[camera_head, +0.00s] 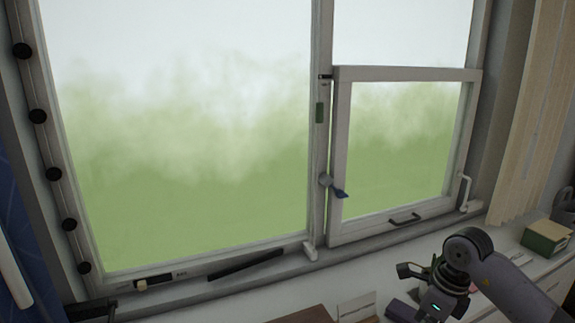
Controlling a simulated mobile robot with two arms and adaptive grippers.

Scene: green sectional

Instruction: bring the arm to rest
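My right arm (505,285) comes in from the lower right and bends at a dark round joint. My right gripper (428,292) hangs over the white surface below the window, with a small lit mark on its body. One dark finger part sticks out to the left. The gripper's body hides the rest, so I cannot tell how far apart the fingertips are. I see nothing held in it. My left arm and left gripper are not in view.
A large window (190,140) fills the back, with a smaller framed casement (405,155) at right. A green box (545,238) stands right of my arm. Blinds (535,110) hang at right.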

